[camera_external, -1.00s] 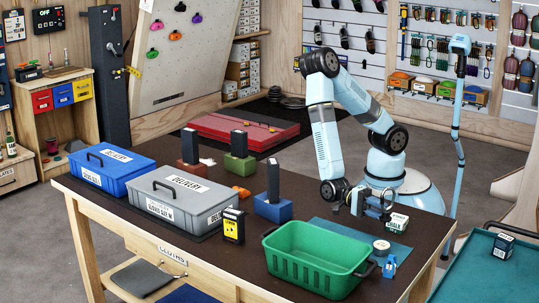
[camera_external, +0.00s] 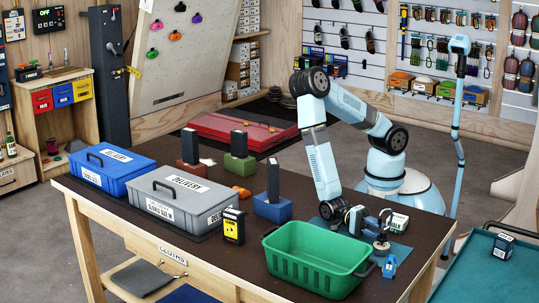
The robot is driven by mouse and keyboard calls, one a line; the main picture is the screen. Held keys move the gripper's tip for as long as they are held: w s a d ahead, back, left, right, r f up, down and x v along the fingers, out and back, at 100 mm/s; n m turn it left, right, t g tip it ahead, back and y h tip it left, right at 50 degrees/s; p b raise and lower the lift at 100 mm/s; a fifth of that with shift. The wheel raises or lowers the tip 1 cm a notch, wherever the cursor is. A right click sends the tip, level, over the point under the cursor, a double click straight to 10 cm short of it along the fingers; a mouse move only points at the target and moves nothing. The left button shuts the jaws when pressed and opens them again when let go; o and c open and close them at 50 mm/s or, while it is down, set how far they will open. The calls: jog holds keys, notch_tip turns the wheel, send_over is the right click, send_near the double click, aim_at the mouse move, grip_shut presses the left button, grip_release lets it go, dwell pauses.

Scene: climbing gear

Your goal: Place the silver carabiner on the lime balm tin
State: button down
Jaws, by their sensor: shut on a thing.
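My gripper (camera_external: 371,222) reaches down over the teal mat (camera_external: 399,250) at the right end of the table. It is shut on the silver carabiner (camera_external: 385,219), a small grey loop held upright at the gripper's tip. The balm tin (camera_external: 381,249), small and round, stands on the mat right under the carabiner. The gripper partly covers the tin, and its lime colour does not show. I cannot tell whether the carabiner's lower end touches the lid.
A white chalk box (camera_external: 399,223) stands close behind the gripper. A blue object (camera_external: 389,266) stands in front of the tin. The green basket (camera_external: 309,260) is to the left. A yellow-and-black box (camera_external: 233,226), blue block (camera_external: 272,208) and grey crate (camera_external: 182,199) stand further left.

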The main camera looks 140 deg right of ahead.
jog(key=c, duration=0.8)
grip_release()
jog(key=shift+d, duration=0.1)
jog(key=v, duration=1.2)
jog(key=s+r+n+g+h, duration=0.8)
jog(key=s+r+n, duration=0.55)
jog(key=n, duration=0.85)
jog(key=s+d+r+n+t+h, duration=0.4)
jog(key=s+r+n, duration=0.2)
jog(key=r+n, duration=0.2)
jog(key=s+d+r+n+t+h, duration=0.4)
jog(key=s+d+r+n+h, duration=0.1)
jog(key=r+n, duration=0.4)
jog(key=shift+s+t+h, duration=0.3)
jog(key=shift+s, duration=0.6)
jog(key=shift+d, duration=0.15)
